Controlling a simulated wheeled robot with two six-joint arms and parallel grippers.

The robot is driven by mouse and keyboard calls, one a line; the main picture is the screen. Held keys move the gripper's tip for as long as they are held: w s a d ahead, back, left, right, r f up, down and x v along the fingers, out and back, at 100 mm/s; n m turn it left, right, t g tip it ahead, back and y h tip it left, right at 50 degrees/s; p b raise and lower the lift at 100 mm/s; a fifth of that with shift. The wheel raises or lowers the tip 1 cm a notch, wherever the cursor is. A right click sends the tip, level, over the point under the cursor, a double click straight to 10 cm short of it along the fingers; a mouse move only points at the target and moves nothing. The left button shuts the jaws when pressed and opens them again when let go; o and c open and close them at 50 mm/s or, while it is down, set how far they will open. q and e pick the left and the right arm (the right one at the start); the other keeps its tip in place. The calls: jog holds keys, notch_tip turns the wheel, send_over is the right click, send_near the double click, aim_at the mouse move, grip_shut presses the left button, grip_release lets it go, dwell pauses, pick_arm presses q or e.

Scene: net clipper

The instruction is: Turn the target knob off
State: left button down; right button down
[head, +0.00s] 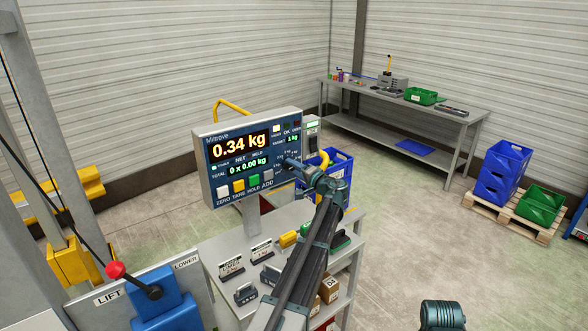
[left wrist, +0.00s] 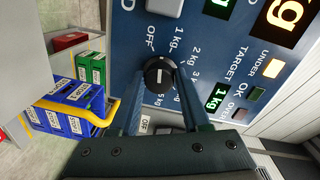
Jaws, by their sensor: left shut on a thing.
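The black target knob (left wrist: 160,76) sits on the blue face of the scale panel (left wrist: 130,30), with OFF, 1 kg, 2 kg and further marks around it. My left gripper (left wrist: 163,92) is shut on the knob, one finger on each side. A small white line shows on the knob, but its exact heading is hard to tell. The target display (left wrist: 215,97) reads 1 kg. In the head view my left gripper (head: 288,163) reaches the right part of the panel (head: 203,165) and hides the knob. My right gripper is not in view.
The panel stands above a grey bench (head: 215,250) holding small weights and labels. The main display (head: 240,146) reads 0.34 kg. A blue crate (head: 340,170) stands behind my left arm. A red-knobbed lift lever (head: 116,270) is at lower left. Open floor lies to the right.

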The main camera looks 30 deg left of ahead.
pick_arm(q)
jog(key=shift+f+n, duration=0.1)
jog(key=shift+n, duration=2)
jog(key=shift+c, duration=1.8)
grip_release()
jog(key=shift+a, duration=0.1)
jog(key=shift+t, duration=0.3)
jog(key=v, duration=1.4)
jog(key=shift+p, duration=0.3)
